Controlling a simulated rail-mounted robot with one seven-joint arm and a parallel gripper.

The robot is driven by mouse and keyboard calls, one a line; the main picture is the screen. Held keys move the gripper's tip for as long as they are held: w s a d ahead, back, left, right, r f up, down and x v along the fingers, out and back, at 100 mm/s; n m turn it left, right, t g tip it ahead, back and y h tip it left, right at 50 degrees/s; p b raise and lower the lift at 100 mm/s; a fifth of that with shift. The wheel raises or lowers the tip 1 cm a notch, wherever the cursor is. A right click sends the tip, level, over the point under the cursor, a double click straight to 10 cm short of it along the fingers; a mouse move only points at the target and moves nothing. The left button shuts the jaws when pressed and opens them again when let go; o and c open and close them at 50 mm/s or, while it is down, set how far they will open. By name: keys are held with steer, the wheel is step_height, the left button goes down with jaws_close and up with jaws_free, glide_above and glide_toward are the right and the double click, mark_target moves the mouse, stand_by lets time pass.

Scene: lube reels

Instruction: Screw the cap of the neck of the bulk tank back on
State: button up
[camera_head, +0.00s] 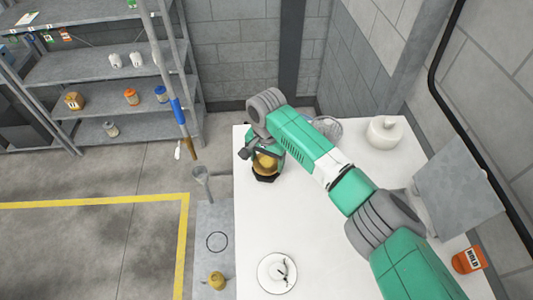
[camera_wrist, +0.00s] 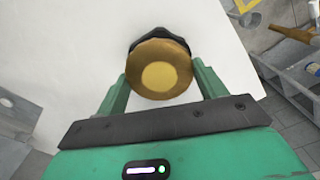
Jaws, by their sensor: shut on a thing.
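A round brass-coloured cap or knob (camera_wrist: 160,76) with a paler centre sits between my two green fingers in the wrist view. My gripper (camera_wrist: 161,82) is shut on it. A dark, angular collar (camera_wrist: 163,32) shows just behind it; I cannot tell whether the two touch or are threaded together. In the head view the brass piece (camera_head: 265,163) is under my gripper, with the dark collar (camera_head: 265,179) at its lower side, over the left part of the white surface (camera_head: 320,235). No tank neck can be clearly made out.
A white rounded vessel (camera_head: 385,132) stands at the back right. A round white fitting (camera_head: 277,272) is near the front. An orange container (camera_head: 468,260) lies at the right. A grey shelf rack (camera_head: 95,97) is at the back left. The middle of the white surface is clear.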

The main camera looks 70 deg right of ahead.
mark_target(266, 162)
steer(key=shift+m, duration=0.3)
steer(key=shift+m, duration=1.2)
steer(key=o, duration=1.1)
steer(key=shift+o, duration=0.5)
steer(key=shift+r, duration=3)
